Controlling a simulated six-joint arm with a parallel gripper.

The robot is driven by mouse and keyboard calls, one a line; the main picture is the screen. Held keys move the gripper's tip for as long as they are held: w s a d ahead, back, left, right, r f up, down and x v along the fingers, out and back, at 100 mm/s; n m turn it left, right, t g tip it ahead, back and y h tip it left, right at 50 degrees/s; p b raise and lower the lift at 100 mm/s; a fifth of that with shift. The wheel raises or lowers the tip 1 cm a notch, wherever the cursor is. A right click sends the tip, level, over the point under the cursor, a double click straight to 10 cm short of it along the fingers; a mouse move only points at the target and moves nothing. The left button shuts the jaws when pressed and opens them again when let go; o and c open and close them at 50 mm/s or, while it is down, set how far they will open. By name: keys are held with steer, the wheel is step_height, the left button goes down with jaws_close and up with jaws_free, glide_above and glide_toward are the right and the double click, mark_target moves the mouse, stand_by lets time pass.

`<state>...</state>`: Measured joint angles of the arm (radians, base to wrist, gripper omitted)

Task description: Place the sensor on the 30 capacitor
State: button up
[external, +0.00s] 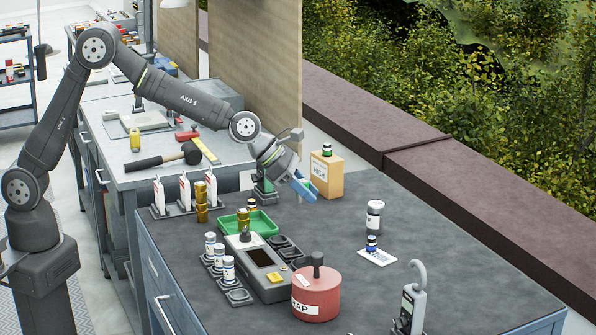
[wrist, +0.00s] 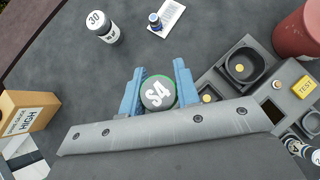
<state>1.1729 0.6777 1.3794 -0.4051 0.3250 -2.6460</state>
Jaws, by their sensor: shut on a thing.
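My gripper (wrist: 158,88) has its blue fingers shut on a round grey piece marked S4 (wrist: 158,96), with a green rim, which I take to be the sensor. In the external view my gripper (external: 300,187) is tilted above the left back of the bench; the held piece is hard to make out there. The 30 capacitor (external: 374,218) is a white can with a dark band, standing upright right of my gripper. In the wrist view the 30 capacitor (wrist: 100,24) shows its "30" top at upper left, apart from my gripper. Its top is bare.
A tan box (external: 327,178) stands behind my gripper. A tester (external: 262,262), a red pot (external: 316,295) and a green tray (external: 262,226) stand nearer. The bench right of the capacitor is clear.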

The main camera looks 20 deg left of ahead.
steer(key=w+d+r, duration=0.2)
steer(key=d+r, duration=0.1)
steer(key=d, duration=0.3)
steer(key=w+d+r, duration=0.1)
steer(key=d+r, duration=0.2)
steer(key=d, duration=0.3)
glide_above(378, 204)
steer(key=shift+m, duration=0.3)
steer(key=f, duration=0.6)
steer(key=shift+w+d+f, duration=0.15)
steer(key=shift+d+f, duration=0.05)
steer(key=shift+d, duration=0.1)
steer(key=shift+f, duration=1.95)
steer(key=shift+f, duration=0.15)
steer(key=o, duration=1)
steer(key=shift+a+r, duration=0.35)
steer(key=shift+r, duration=0.2)
steer(key=v, duration=1.1)
